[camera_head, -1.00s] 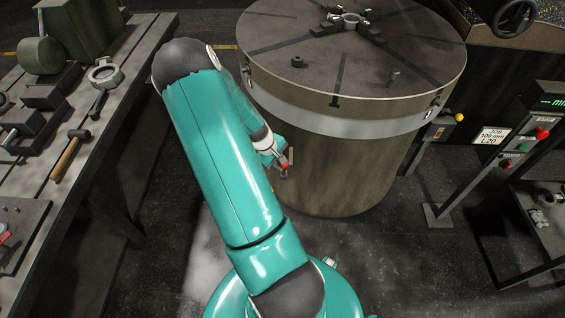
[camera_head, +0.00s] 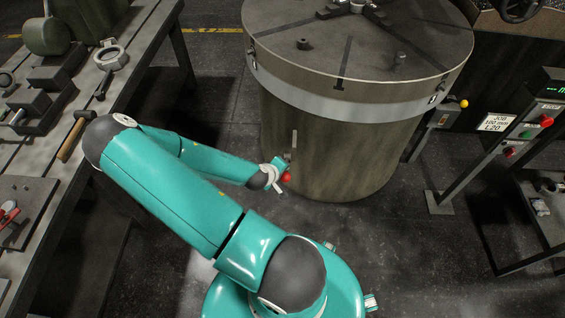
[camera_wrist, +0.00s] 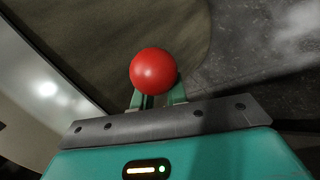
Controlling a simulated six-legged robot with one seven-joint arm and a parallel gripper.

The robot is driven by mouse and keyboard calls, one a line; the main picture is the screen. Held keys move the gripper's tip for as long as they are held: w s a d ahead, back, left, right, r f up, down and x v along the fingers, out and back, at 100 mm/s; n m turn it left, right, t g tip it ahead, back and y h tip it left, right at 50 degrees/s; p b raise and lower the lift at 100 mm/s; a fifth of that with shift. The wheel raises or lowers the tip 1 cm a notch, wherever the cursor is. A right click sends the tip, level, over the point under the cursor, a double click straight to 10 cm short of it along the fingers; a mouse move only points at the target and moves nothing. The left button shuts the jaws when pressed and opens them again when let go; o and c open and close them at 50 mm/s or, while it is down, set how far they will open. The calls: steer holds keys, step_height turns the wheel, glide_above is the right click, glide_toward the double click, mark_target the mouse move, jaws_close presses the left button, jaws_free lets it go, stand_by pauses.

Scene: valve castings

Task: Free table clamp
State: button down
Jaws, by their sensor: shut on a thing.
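The round table (camera_head: 360,60) stands upright as a drum with a pale band below its slotted top. On its front side is a small upright clamp fitting (camera_head: 294,141), with a red ball knob (camera_head: 287,177) below it. My gripper (camera_head: 281,172) is at the knob, low on the drum's side. In the wrist view the red knob (camera_wrist: 154,71) sits at the fingertips of my gripper (camera_wrist: 157,98), which is shut on it. The knob hides the fingertips, and my arm partly hides the lever behind it.
A workbench (camera_head: 150,45) with a hammer (camera_head: 74,138) and a ring casting (camera_head: 108,56) runs along the left, close to my elbow. A control stand (camera_head: 470,170) with buttons is at the right. The dark floor between table and stand is clear.

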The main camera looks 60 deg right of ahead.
mark_target(286, 178)
steer(key=shift+s+a+f+h, duration=0.25)
steer(key=shift+s+f+h, duration=0.4)
steer(key=shift+s, duration=0.35)
steer(key=shift+a+f, duration=0.1)
steer(key=shift+f, duration=0.05)
steer(key=shift+a+f, duration=0.15)
steer(key=c, duration=1.4)
jaws_free()
steer(key=shift+w, duration=0.25)
steer(key=shift+w, duration=0.15)
